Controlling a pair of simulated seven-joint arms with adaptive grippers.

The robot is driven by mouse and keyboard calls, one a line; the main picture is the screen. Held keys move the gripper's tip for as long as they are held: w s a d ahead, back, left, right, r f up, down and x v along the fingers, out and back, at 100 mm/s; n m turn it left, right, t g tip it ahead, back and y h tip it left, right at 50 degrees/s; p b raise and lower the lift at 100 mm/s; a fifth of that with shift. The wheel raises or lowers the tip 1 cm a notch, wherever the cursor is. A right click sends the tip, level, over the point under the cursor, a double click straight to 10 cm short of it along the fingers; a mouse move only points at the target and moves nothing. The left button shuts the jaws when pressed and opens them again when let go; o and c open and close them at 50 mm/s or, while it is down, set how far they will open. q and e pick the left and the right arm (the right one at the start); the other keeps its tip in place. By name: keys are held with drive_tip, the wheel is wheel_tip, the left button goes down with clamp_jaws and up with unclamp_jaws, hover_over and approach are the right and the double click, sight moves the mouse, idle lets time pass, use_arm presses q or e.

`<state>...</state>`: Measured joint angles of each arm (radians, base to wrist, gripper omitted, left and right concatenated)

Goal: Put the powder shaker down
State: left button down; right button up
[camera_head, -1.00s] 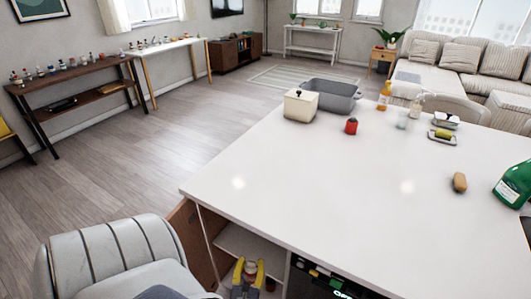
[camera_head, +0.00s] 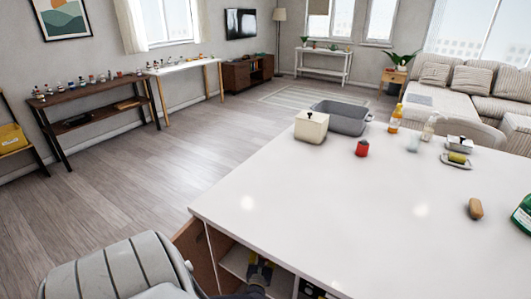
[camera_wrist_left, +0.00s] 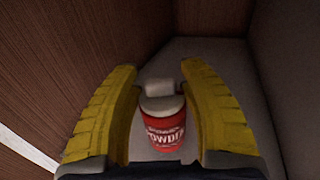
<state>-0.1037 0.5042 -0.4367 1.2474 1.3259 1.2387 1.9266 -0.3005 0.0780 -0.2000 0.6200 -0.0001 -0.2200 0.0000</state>
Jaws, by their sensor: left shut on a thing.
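The powder shaker (camera_wrist_left: 162,126) is a red can with a white lid and "POWDER" lettering, seen in the left wrist view. It is upright between the yellow fingers of my left gripper (camera_wrist_left: 160,115), which is shut on it. Below and behind it is a pale surface inside the cabinet; I cannot tell whether the can touches it. In the head view my left gripper (camera_head: 258,270) is inside the open cabinet under the counter, partly hidden. The shaker cannot be made out there. My right gripper is not in view.
Brown cabinet walls (camera_wrist_left: 75,65) stand close on the left in the wrist view. The white countertop (camera_head: 330,215) is above the cabinet.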

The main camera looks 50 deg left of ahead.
use_arm(q)
drive_tip(key=shift+w+a, duration=0.15)
drive_tip(key=shift+w+a+f, duration=0.3)
drive_tip(key=shift+w+f, duration=0.15)
drive_tip(key=shift+f, duration=1.3)
drive_tip(key=c, duration=0.7)
unclamp_jaws()
drive_tip(key=shift+f, duration=0.1)
drive_tip(key=v, duration=1.2)
